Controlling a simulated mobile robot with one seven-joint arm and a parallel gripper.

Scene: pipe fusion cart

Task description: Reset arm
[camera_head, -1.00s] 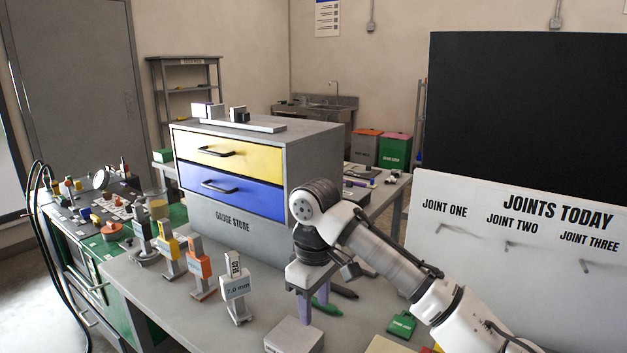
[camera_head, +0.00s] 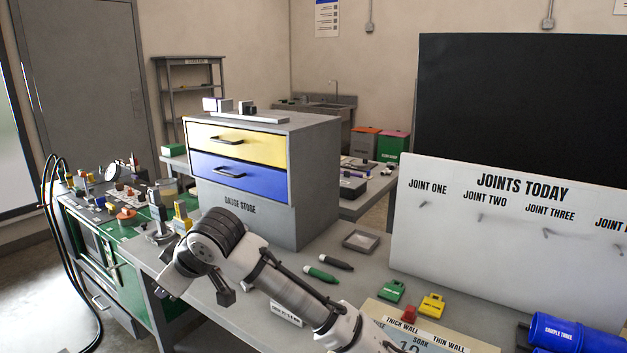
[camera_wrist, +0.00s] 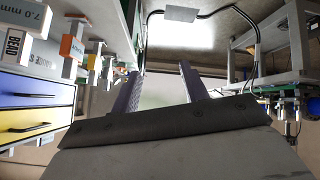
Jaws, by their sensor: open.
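My arm reaches from the bottom of the head view to the left, with its wrist over the left front edge of the grey bench (camera_head: 235,310).
The gauge store (camera_head: 265,210), with yellow and blue drawers shut, stands behind my arm. A yellow gauge (camera_head: 181,215), green marker (camera_head: 320,274), black marker (camera_head: 336,262), grey tray (camera_head: 361,240) and JOINTS TODAY board (camera_head: 500,245) are around it. Open floor lies at lower left.

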